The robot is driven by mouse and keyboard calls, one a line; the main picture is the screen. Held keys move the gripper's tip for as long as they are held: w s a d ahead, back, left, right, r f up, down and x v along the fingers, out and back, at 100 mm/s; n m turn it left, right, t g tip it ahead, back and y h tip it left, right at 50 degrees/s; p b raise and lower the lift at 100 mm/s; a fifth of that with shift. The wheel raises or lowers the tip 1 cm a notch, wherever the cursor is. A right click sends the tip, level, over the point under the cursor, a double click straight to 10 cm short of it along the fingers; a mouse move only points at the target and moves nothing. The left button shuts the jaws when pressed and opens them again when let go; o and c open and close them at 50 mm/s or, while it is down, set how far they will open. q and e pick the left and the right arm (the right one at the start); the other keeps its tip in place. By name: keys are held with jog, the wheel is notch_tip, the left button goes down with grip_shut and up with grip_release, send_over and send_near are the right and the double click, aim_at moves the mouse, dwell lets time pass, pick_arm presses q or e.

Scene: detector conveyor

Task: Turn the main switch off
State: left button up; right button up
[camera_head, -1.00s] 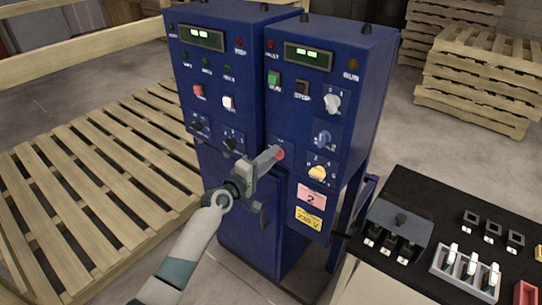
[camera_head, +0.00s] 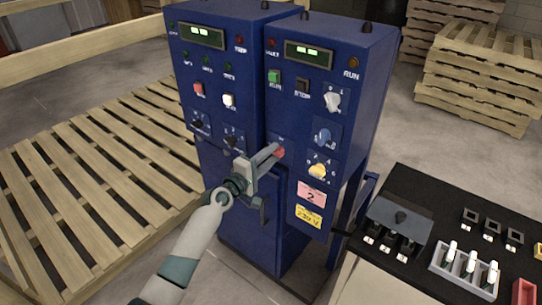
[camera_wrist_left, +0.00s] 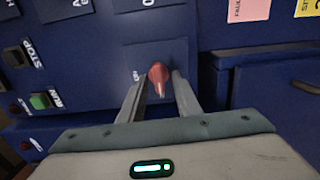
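The red switch knob (camera_head: 280,152) is on the front of the right blue cabinet (camera_head: 345,62), low on its panel. In the left wrist view the red knob (camera_wrist_left: 159,77) points toward the gripper, on a dark blue plate whose small lettering I read only in part. My left gripper (camera_head: 270,153) is in front of it. Its fingers (camera_wrist_left: 158,88) are open, one on each side of the knob, with a small gap visible to each. My right gripper is not in view.
A white knob (camera_head: 333,101), a blue knob (camera_head: 322,138) and a yellow knob (camera_head: 318,171) are right of the red one. The left cabinet (camera_head: 215,75) stands beside it. A dark control desk (camera_head: 455,215) is at lower right, and wooden pallets (camera_head: 90,190) lie at left.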

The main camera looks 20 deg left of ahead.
pick_arm(q)
jog(key=shift+s, duration=0.1)
jog(key=shift+s+a, duration=0.2)
jog(key=shift+s, duration=0.25)
jog(key=b+v, duration=0.3)
jog(key=v, duration=1.3)
jog(key=shift+s, duration=0.1)
